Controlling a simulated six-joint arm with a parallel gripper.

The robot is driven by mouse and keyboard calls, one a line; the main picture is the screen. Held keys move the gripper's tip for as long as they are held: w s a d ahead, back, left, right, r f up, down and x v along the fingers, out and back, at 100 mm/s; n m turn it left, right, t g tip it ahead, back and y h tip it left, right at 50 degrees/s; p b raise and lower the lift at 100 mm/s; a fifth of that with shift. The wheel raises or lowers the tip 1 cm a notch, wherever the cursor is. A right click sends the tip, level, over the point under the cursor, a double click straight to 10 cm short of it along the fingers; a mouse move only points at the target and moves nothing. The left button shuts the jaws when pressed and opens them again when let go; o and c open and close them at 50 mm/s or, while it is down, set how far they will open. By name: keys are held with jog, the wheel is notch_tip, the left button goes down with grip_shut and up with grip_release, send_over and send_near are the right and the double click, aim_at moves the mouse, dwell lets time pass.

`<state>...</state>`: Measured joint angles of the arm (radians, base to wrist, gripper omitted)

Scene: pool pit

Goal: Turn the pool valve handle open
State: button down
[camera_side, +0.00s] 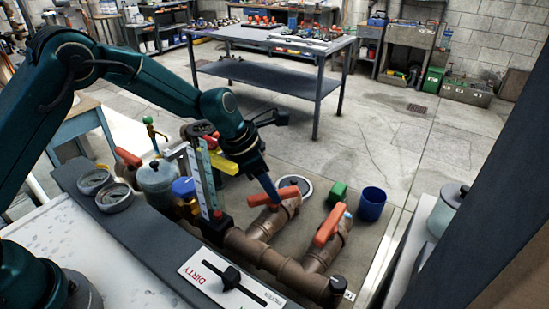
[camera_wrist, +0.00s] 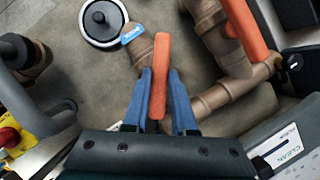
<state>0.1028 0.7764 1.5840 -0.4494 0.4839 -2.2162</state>
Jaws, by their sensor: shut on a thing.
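The orange valve handle (camera_wrist: 160,75) sits between the two blue fingers of my gripper (camera_wrist: 163,105) in the wrist view, running lengthwise between them. In the side view my gripper (camera_side: 270,189) comes down from above onto this orange handle (camera_side: 287,194), on a brown pipe (camera_side: 262,226). My gripper is shut on the handle. A light blue tag (camera_wrist: 132,33) shows beside it in the wrist view.
A second orange handle (camera_side: 327,225) is close to the right, on a neighbouring pipe; the wrist view shows it too (camera_wrist: 245,27). A white-and-blue gauge post (camera_side: 205,180) stands left of my gripper.

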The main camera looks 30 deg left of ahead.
jog(key=shift+n+y, duration=0.3)
jog(key=shift+n, duration=0.4)
jog(key=c, duration=0.7)
grip_release()
